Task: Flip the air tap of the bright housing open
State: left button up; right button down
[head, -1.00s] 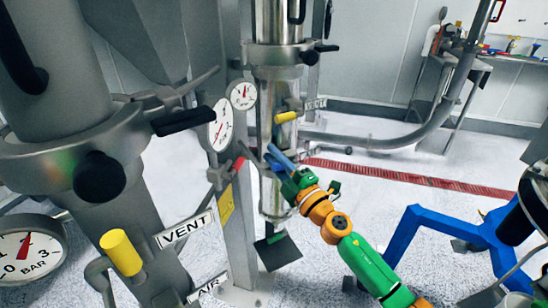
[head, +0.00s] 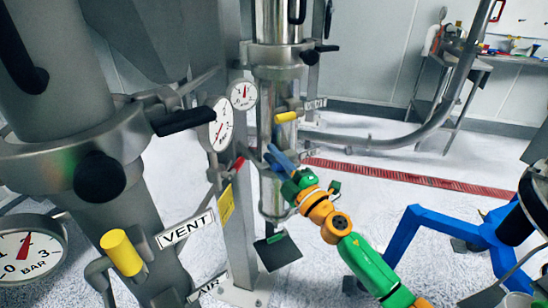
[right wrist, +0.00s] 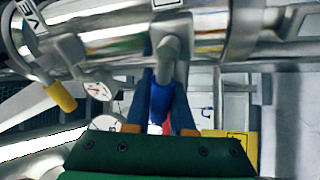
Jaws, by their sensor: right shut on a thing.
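The bright housing (head: 265,100) is the shiny steel cylinder beyond the grey post in the head view. It spans the top of the right wrist view (right wrist: 110,32). The air tap's blue handle (right wrist: 160,103) hangs from a grey stem (right wrist: 169,50) at the housing in the right wrist view. My right gripper (head: 275,156) is at the lower part of the housing, its blue fingers pointing up and left. In the right wrist view its fingers (right wrist: 161,112) lie on both sides of the blue handle, shut on it. The handle is hard to make out in the head view. My left gripper is not in view.
A yellow-handled tap (head: 287,117) sits higher on the bright housing. A grey post (head: 238,220) with gauges and a red handle (head: 238,163) stands close left. A duller housing (head: 125,190) with a VENT sign (head: 185,231) fills the left.

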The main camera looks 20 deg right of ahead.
jog(key=shift+f, duration=0.1)
dwell(0.3)
jog(key=shift+a+f+n+g+y, duration=0.1)
jog(key=shift+f+n+g+y, duration=0.2)
jog(key=shift+n, duration=0.75)
jog(key=shift+a+f+n+g+y, duration=0.1)
jog(key=shift+f+n+g+y, duration=0.2)
jog(key=shift+n, duration=0.75)
jog(key=shift+f, duration=0.1)
jog(key=c, duration=0.8)
grip_release()
jog(key=shift+o, duration=0.2)
